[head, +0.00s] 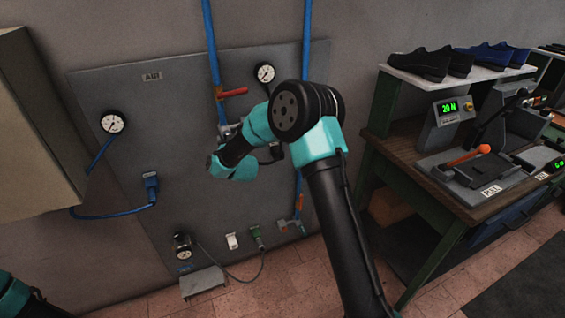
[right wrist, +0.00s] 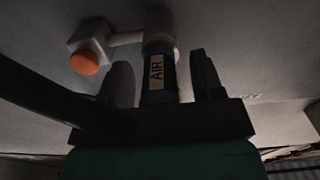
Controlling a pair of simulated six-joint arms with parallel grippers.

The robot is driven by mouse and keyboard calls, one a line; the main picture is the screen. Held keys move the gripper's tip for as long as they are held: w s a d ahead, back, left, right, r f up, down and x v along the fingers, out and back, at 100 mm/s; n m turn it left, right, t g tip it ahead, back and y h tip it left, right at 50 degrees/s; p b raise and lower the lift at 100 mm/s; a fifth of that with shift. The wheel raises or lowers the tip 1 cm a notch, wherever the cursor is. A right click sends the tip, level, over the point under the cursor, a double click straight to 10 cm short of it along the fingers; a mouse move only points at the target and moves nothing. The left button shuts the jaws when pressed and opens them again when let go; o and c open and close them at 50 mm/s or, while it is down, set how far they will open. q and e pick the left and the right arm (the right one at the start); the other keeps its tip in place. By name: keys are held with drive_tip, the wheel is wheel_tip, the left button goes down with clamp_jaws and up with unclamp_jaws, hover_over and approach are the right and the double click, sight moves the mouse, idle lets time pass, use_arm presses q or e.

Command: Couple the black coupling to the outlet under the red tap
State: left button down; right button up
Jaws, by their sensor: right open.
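The red tap (head: 232,92) is on the left blue pipe in the head view, with a metal fitting (head: 224,130) below it, partly behind my right arm. A black part (head: 272,153), perhaps the black coupling or its hose, shows behind that arm. In the right wrist view my right gripper (right wrist: 164,75) is open. A dark cylinder (right wrist: 157,85) labelled AIR stands between its fingers, with gaps on both sides. I cannot tell if it is the coupling. A pale tube adjoins its upper end, beside an orange-ended block (right wrist: 84,62). My left gripper is out of view.
A blue connector (head: 151,184) with a blue hose is on the panel (head: 190,190) at left. Gauges (head: 113,122) are on the panel. An orange-handled tap (head: 299,205) is on the right pipe. A workbench (head: 430,185) with presses and shoes stands right.

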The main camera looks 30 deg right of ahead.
drive_tip(key=s+a, duration=0.2)
drive_tip(key=s, duration=1.5)
drive_tip(key=shift+s, duration=0.15)
drive_tip(key=shift+a+f, duration=0.1)
drive_tip(key=shift+f, duration=0.05)
drive_tip(key=s+f+g+y, duration=0.2)
drive_tip(key=s+f+g, duration=0.2)
drive_tip(key=f, duration=0.6)
drive_tip(key=s+f+g+y, duration=0.2)
drive_tip(key=s+f+g, duration=0.2)
drive_tip(key=f, duration=0.5)
drive_tip(key=s+f+g+y, duration=0.1)
drive_tip(key=s+f+g, duration=0.3)
drive_tip(key=s, duration=0.5)
drive_tip(key=s+a+f+g+y, duration=0.1)
drive_tip(key=s+f+g, duration=0.4)
drive_tip(key=s+f, duration=0.4)
drive_tip(key=shift+s+a+f, duration=0.15)
drive_tip(key=shift+s+a, duration=0.15)
drive_tip(key=shift+s, duration=0.2)
